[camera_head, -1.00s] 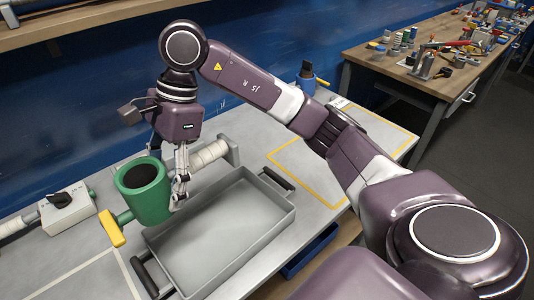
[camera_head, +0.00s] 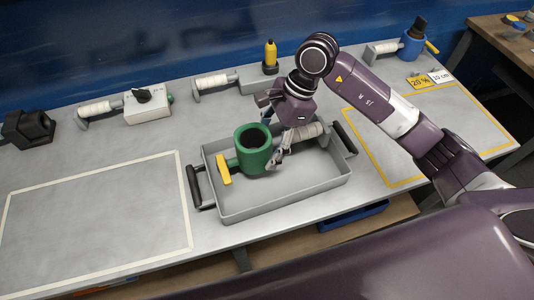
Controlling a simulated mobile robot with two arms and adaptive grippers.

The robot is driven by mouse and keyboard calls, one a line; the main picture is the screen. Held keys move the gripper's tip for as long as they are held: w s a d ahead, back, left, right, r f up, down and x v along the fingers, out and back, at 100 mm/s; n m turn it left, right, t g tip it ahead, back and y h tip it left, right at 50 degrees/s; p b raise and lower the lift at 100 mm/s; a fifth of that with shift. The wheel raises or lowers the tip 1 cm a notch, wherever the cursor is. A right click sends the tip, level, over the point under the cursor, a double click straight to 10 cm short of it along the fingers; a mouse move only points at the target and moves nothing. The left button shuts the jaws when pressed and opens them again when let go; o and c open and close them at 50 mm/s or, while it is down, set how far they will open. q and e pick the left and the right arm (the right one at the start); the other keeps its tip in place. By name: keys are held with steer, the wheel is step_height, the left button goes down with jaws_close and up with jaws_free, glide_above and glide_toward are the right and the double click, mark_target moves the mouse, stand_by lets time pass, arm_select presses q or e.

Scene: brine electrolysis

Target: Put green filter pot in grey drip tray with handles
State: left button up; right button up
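The green filter pot (camera_head: 254,158), upright with a dark opening and a yellow-tipped side piece (camera_head: 223,170), is at the left part of the grey drip tray with handles (camera_head: 295,203). It appears within the tray's walls; I cannot tell whether its base touches the tray floor. The yellow tip overlaps the left wall in the picture. The tray has black handles at its left and right ends. My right gripper (camera_head: 277,159) is at the pot's right side, its fingers closed against it. My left gripper is not in view.
White-grey cylinders on brackets and a switch box (camera_head: 148,104) line the back of the table. A yellow bottle (camera_head: 270,54) and a blue pot (camera_head: 411,45) stand behind. Outlined areas lie left (camera_head: 95,215) and right of the tray. The left area is empty.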

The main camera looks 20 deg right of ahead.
steer(key=shift+f, duration=0.5)
step_height(320, 180, down, 3)
steer(key=shift+f+p, duration=0.2)
steer(key=shift+p, duration=0.15)
steer(key=shift+f, duration=0.25)
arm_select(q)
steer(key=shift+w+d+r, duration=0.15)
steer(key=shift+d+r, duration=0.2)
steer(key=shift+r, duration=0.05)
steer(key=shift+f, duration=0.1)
arm_select(e)
steer(key=shift+f, duration=0.1)
steer(key=shift+f+b, duration=0.1)
steer(key=shift+b, duration=0.2)
steer(key=o, duration=1.5)
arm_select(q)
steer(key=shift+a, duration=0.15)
